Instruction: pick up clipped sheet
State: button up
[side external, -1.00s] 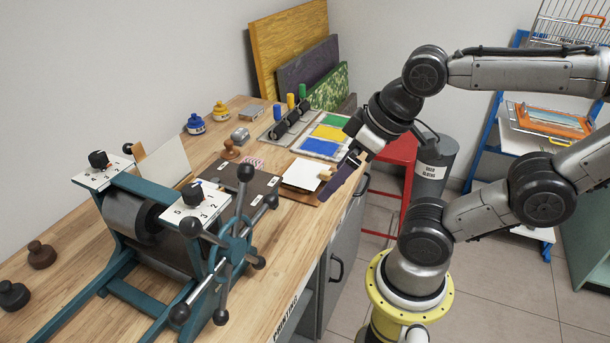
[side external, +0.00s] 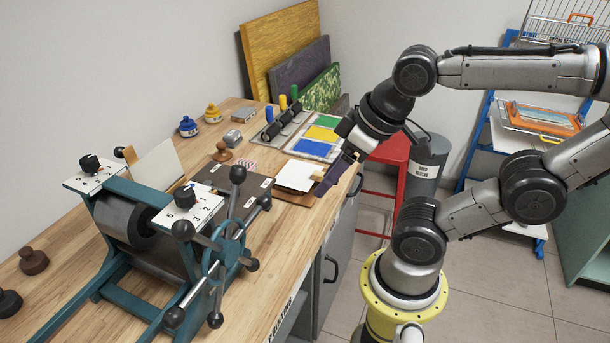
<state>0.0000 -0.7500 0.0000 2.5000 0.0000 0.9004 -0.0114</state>
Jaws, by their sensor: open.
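A white sheet (side external: 296,174) lies on a brown board near the front edge of the bench. A small wooden clip (side external: 318,177) shows at its right edge. My gripper (side external: 327,178) is open at that edge, close by the clip, with a dark purple finger on the near side. The far finger is hard to make out, and I cannot tell whether the gripper touches the clip. A second pale sheet (side external: 160,166) with a wooden clip (side external: 128,155) leans upright behind the press at left.
A teal press (side external: 150,235) with a spoked handwheel (side external: 220,250) stands left of the sheet. A dark plate (side external: 240,187) lies between them. Colour swatches (side external: 322,133) and a roller rack (side external: 285,125) lie behind. A red stool (side external: 385,165) and a bin (side external: 424,165) stand right.

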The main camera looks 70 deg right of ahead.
jog(key=w+d+r+n, duration=0.1)
jog(key=w+r+n, duration=0.2)
jog(key=r, duration=0.1)
jog(key=m+g, duration=0.3)
jog(key=g, duration=0.3)
send_over(317, 173)
notch_tip(317, 173, down, 8)
notch_tip(317, 173, down, 13)
jog(key=shift+w+d+r, duration=0.1)
jog(key=shift+r, duration=0.1)
grip_shut()
